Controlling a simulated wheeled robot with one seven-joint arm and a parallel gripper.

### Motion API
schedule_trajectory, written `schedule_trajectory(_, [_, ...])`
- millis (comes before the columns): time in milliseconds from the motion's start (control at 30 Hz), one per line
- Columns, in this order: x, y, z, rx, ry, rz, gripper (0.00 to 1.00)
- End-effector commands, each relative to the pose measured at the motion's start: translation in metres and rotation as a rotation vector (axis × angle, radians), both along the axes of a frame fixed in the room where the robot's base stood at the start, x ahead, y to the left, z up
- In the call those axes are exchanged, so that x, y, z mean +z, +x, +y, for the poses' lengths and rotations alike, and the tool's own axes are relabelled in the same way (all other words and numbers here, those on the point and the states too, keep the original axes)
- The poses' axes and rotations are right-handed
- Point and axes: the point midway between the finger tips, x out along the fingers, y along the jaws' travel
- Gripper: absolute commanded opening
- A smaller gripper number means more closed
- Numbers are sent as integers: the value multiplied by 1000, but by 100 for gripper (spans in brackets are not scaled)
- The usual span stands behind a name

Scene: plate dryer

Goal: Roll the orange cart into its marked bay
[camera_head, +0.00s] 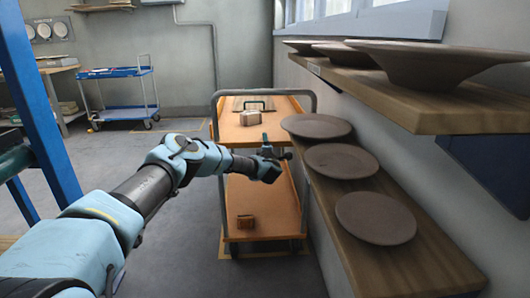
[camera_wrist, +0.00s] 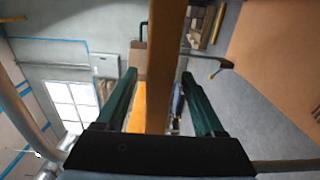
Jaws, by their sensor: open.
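The orange cart (camera_head: 275,133) stands ahead in the head view, with two orange shelves and a grey tubular frame and handle (camera_head: 262,93). My gripper (camera_head: 275,151) is at the near edge of its upper shelf. In the wrist view, my gripper (camera_wrist: 158,80) has its dark green fingers apart, with an orange-brown edge (camera_wrist: 158,60), seemingly the upper shelf's, running between them. I cannot tell whether the fingers touch it. A large orange panel (camera_wrist: 280,60), seemingly the lower shelf, is at the right. Yellow floor tape (camera_head: 280,253) shows at the cart's base; the bay's full outline is hidden.
A wooden wall shelf (camera_head: 425,270) with brown plates runs close along the right, with another above. A blue cart (camera_head: 120,113) stands back left. Grey floor is clear left of the orange cart.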

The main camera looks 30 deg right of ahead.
Motion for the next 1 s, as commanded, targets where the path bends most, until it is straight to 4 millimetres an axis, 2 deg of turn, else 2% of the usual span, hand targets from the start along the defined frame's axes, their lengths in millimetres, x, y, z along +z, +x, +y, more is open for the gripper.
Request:
schedule_trajectory(300, [1,1,0,1,0,0,69])
schedule_trajectory(900, [0,1,0,1,0,0,1])
schedule_trajectory(1000, [0,1,0,1,0,0,0])
